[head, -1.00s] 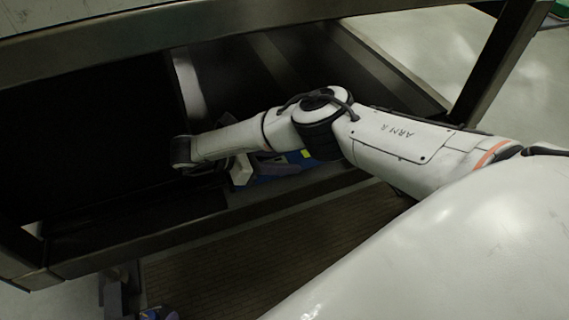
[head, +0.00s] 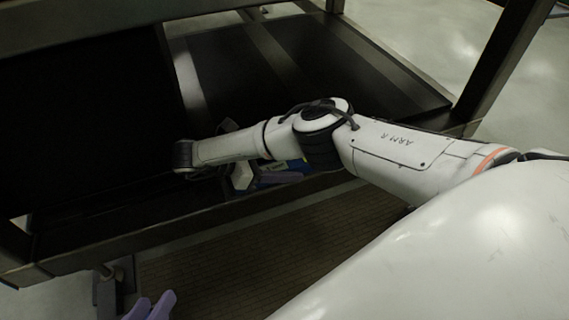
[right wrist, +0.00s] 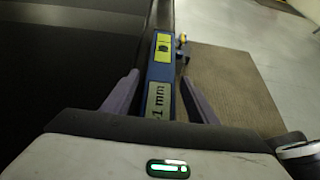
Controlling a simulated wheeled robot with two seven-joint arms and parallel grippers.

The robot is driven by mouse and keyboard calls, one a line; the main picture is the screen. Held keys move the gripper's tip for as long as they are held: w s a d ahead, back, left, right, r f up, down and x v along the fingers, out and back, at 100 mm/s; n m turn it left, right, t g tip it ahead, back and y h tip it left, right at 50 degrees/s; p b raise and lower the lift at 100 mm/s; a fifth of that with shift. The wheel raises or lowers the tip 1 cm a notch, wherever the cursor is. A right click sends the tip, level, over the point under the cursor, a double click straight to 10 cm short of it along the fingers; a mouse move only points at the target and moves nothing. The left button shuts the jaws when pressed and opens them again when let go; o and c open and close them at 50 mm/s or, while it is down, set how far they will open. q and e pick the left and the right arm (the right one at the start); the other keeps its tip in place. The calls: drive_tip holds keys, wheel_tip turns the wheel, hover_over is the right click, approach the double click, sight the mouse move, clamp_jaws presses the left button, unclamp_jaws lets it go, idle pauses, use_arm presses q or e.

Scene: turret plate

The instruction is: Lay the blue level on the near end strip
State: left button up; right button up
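The blue level (right wrist: 160,72), with a yellow vial window and a "1 mm" label, lies lengthwise along the dark near strip (right wrist: 160,20) in the right wrist view. In the head view a blue part of it (head: 283,165) shows under my right arm. My right gripper (right wrist: 160,78) has its purple fingers on either side of the level, with gaps visible between them and its sides. My right gripper in the head view is mostly hidden by its arm. My left gripper (head: 151,306) shows two purple fingers slightly apart at the bottom edge, low in front of the frame.
A dark plate with a lighter band (head: 188,80) fills the framed table. A heavy beam crosses the top, and a post (head: 500,60) stands at the right. A brown mat (head: 270,240) lies below the near edge. A small blue and tan part (right wrist: 181,48) sits beside the level.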

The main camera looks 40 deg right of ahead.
drive_tip(key=shift+r, duration=0.25)
drive_tip(key=p+v, duration=0.1)
drive_tip(key=v, duration=0.7)
drive_tip(key=shift+f, duration=0.1)
drive_tip(key=b+v, duration=0.1)
drive_tip(key=v, duration=0.2)
drive_tip(key=shift+a, duration=0.3)
use_arm(q)
drive_tip(key=shift+r, duration=0.1)
use_arm(e)
drive_tip(key=shift+a+r, duration=0.15)
drive_tip(key=shift+r, duration=0.15)
